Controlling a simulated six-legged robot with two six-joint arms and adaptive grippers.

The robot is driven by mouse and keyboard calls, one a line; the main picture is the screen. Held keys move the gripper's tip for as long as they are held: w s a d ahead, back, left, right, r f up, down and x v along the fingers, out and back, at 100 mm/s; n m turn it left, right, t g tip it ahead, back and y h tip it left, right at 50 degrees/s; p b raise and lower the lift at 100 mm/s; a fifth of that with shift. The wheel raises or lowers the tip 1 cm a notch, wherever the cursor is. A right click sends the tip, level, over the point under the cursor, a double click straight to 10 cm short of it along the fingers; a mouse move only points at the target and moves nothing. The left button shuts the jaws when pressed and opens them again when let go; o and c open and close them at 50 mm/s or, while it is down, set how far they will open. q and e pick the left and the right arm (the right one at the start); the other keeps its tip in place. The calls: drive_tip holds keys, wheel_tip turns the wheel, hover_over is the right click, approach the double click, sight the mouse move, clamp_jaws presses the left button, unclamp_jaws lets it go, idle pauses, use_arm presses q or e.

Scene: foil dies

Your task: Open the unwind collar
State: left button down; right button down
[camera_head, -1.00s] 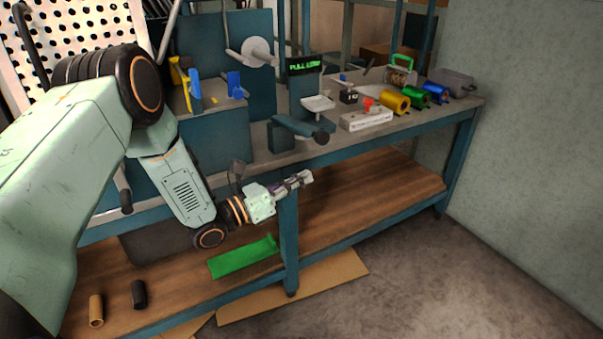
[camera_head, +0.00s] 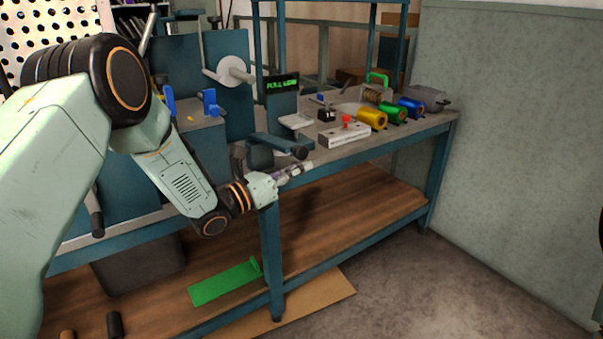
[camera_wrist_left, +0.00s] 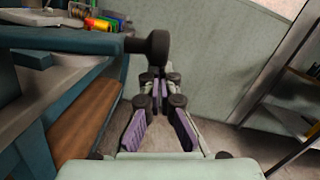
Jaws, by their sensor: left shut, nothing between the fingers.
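A white disc (camera_head: 232,70) sits on a grey spindle on the upright blue panel at the back of the bench. It looks like the unwind, but I cannot clearly make out its collar or whether that is open. My left gripper (camera_head: 303,168) is in front of the bench edge, below and close to a blue bar with a dark round end (camera_head: 300,152). In the left wrist view, its purple-padded fingers (camera_wrist_left: 158,76) are shut and empty, just below that dark end (camera_wrist_left: 158,44). The disc is not in the wrist view. My right gripper is not in view.
A green-lettered display (camera_head: 282,85) stands beside the disc. Yellow (camera_head: 372,118), green (camera_head: 392,112) and blue rolls (camera_head: 410,107) lie at the right, behind a white box with a red knob (camera_head: 344,134). The floor at the right is clear.

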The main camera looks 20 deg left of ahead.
sight(296, 148)
use_arm(q)
drive_tip(key=shift+a, duration=0.1)
drive_tip(key=r+n+p, duration=0.1)
drive_tip(key=r, duration=0.1)
drive_tip(key=r+p, duration=0.2)
drive_tip(key=r+n+p, duration=0.1)
drive_tip(key=r, duration=0.1)
drive_tip(key=shift+w+a+n+y+p, duration=0.25)
drive_tip(key=shift+a+n+y+p, duration=0.05)
drive_tip(key=shift+a+p, duration=0.1)
drive_tip(key=shift+w+a+r, duration=0.1)
drive_tip(key=shift+w+r, duration=0.05)
drive_tip(key=shift+r, duration=0.25)
drive_tip(key=shift+f, duration=0.15)
